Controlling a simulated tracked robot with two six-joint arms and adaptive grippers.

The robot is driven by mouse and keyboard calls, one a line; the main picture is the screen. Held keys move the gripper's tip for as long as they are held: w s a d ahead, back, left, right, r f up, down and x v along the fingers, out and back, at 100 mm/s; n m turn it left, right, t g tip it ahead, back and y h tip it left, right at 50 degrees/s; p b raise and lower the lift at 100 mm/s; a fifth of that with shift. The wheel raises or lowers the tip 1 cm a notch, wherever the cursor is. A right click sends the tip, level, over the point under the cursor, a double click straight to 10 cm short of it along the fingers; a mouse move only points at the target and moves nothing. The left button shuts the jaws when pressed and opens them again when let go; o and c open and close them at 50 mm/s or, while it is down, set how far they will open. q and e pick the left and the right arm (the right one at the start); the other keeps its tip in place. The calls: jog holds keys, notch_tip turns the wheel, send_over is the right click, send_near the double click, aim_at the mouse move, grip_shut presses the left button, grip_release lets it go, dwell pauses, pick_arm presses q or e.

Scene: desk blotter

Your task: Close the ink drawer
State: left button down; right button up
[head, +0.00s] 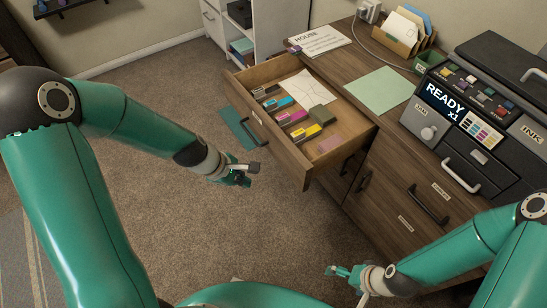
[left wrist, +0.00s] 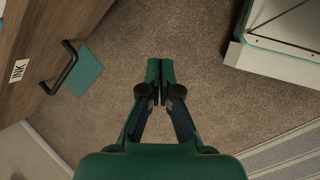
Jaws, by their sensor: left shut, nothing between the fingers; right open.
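The wooden ink drawer (head: 292,168) is pulled out from the desk in the head view. It holds several ink cartridges (head: 292,118) in different colours, white paper and a pink pad. Its front, with an INK label (left wrist: 19,70) and a dark handle (left wrist: 62,72), shows at the left of the left wrist view. My left gripper (head: 250,171) is shut and empty, in front of the drawer front and apart from it; its closed fingers (left wrist: 160,68) also show in the left wrist view. My right gripper (head: 345,277) is open and empty, low in front of the lower drawers.
A black printer (head: 465,120) reading READY stands on the desk, with a green blotter sheet (head: 380,90) beside it. Other drawers (head: 405,195) below are shut. A teal flat thing (head: 236,128) lies beyond the drawer front.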

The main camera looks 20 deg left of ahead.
aim_at(281, 143)
pick_arm(q)
jog(key=w+a+r+n+t+h+b, duration=0.25)
jog(key=w+r+n+b, duration=0.25)
jog(key=r+n, duration=0.35)
jog(key=shift+n+t+y, duration=0.35)
jog(key=shift+t, duration=0.1)
jog(key=b+x, duration=0.1)
jog(key=x, duration=0.3)
jog(key=w+r+b+x, duration=0.1)
jog(key=x, duration=0.3)
jog(key=b+x, duration=0.1)
jog(key=x, duration=0.3)
jog(key=shift+w+d+r, duration=0.2)
jog(key=shift+d, duration=0.15)
jog(key=shift+w+d, duration=0.25)
jog(key=shift+w, duration=0.15)
pick_arm(e)
notch_tip(281, 143, down, 10)
pick_arm(q)
jog(key=shift+w, duration=0.15)
